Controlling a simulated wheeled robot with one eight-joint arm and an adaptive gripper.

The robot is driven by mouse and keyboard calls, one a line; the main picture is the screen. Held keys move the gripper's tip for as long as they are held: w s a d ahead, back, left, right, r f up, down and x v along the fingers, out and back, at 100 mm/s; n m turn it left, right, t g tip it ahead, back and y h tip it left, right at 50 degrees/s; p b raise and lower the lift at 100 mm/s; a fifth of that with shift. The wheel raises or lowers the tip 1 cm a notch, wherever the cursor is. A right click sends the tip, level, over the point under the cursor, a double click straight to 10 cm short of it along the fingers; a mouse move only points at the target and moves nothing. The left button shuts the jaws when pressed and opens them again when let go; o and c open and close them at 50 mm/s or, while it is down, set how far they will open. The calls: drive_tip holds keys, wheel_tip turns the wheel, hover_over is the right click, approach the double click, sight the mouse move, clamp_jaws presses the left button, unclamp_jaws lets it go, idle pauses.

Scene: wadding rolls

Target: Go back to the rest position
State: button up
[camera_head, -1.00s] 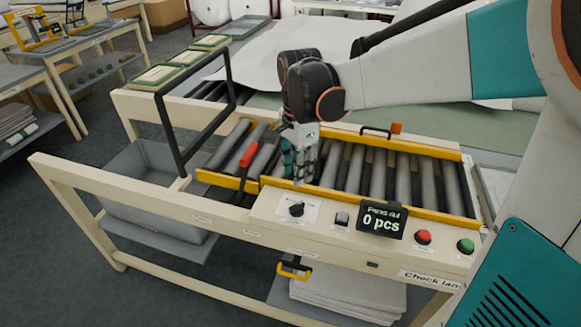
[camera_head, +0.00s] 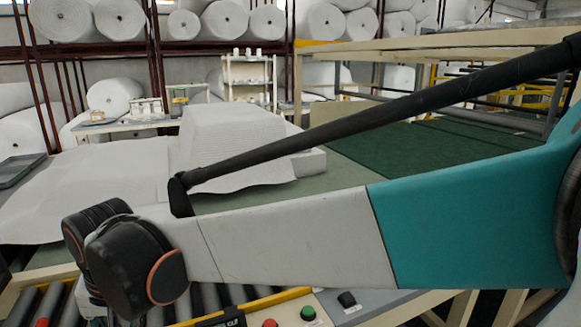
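My arm stretches across the front of the view, with its black wrist joint at the lower left. My gripper (camera_head: 97,320) is barely in view below that wrist, at the bottom edge. Its fingers are cut off or hidden, so I cannot tell whether it is open or shut, or whether it holds anything. The roller conveyor (camera_head: 208,298) lies beneath the wrist, with part of its control panel (camera_head: 330,302) showing a green button, a red button and a black switch.
White wadding (camera_head: 225,150) is spread over the table behind my arm. A dark green surface (camera_head: 440,155) lies inside a beige frame at the right. Racks of large white rolls (camera_head: 225,22) and a small shelf (camera_head: 250,80) stand at the back.

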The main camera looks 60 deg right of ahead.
drive_tip(key=s+n+t, duration=0.4)
drive_tip(key=s+n, duration=0.4)
drive_tip(key=shift+f, duration=0.2)
drive_tip(key=shift+s, duration=0.1)
idle(0.6)
